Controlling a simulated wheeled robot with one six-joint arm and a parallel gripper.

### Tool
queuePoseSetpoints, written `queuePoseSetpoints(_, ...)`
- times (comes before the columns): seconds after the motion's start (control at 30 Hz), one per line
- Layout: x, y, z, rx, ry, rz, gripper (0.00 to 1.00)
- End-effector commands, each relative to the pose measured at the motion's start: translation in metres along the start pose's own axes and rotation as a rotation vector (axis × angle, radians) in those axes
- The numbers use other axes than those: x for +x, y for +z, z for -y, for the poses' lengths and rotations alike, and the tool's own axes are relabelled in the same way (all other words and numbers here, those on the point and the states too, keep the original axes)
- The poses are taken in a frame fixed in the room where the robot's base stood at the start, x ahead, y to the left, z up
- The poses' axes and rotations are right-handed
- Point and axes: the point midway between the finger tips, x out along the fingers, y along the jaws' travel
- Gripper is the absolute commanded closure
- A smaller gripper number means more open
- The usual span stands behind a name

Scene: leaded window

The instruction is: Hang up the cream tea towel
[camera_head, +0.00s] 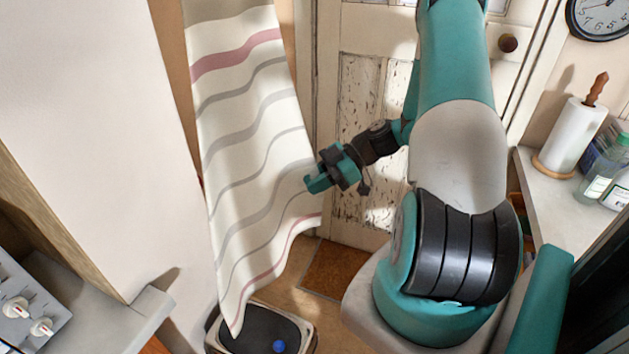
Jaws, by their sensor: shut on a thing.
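The cream tea towel (250,130), with grey and dusty-red stripes, hangs down the left-centre of the view. Its top runs out of the picture, so what it hangs from is hidden. Its lower edge slants, with one corner (236,325) low at the left and the right side pulled out toward my gripper. My gripper (311,182) is at the towel's right edge, shut on that edge. The exact pinch between the fingertips is small and hard to make out.
A dark-lined tray (215,338) with a blue ball (278,346) stands on the floor under the towel's low corner. A worn cream door (360,75) is behind. A paper towel roll (577,135) and bottles (600,182) stand on the right counter. A hob's knobs (15,307) are at left.

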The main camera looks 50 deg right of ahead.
Motion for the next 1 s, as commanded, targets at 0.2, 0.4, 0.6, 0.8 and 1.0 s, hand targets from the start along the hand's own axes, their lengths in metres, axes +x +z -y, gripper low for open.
queuePoseSetpoints(0.2, 0.002, 0.001, -0.005, -0.023, -0.027, -0.003, 1.0)
queuePoseSetpoints(0.4, 0.009, -0.005, -0.014, -0.023, -0.026, -0.004, 1.0)
queuePoseSetpoints(0.6, 0.017, -0.01, -0.022, -0.023, -0.025, -0.003, 1.0)
queuePoseSetpoints(0.8, 0.024, -0.016, -0.031, -0.023, -0.026, -0.003, 1.0)
queuePoseSetpoints(1.0, 0.032, -0.021, -0.039, -0.023, -0.025, -0.004, 1.0)
